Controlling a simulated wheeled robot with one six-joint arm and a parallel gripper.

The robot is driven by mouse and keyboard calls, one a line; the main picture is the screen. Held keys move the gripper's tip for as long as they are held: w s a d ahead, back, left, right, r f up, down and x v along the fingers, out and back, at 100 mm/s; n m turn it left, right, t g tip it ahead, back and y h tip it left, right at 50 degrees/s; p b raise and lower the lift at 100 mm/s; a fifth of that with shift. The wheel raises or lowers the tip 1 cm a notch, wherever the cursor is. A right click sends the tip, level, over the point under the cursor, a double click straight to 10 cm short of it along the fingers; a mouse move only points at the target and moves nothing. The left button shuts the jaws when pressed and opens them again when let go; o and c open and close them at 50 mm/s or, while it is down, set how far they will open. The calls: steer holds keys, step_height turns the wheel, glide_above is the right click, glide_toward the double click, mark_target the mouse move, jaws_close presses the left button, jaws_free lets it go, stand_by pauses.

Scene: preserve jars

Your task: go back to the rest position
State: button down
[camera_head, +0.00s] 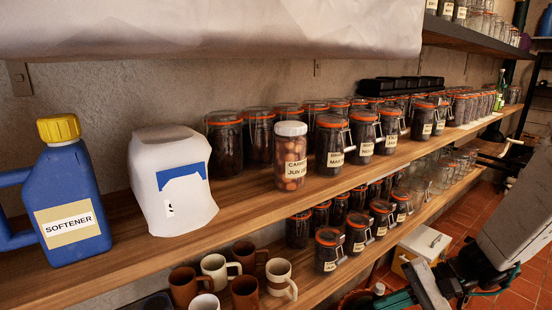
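Parts of my arm show at the lower right, with a pale grey link and a dark joint beside the shelf edge. I cannot make out my gripper's fingertips for certain. A small dark and green shape partly behind the arm at the right edge may belong to it, but it is too small to tell. No held object can be made out.
Mugs (215,268) and more jars (327,250) stand below. A white box (424,245) is near the tiled floor.

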steer(key=s+d+r+n+h, duration=0.1)
steer(key=s+r+n+h, duration=0.2)
steer(key=s+r+h, duration=0.3)
steer(key=s+d+r+n+h, duration=0.2)
steer(key=s+r+n+h, duration=0.2)
steer(key=s+r, duration=0.5)
steer(key=shift+s+d+r+t+h, duration=0.15)
steer(key=shift+d+r+t+h, duration=0.2)
steer(key=shift+h, duration=0.55)
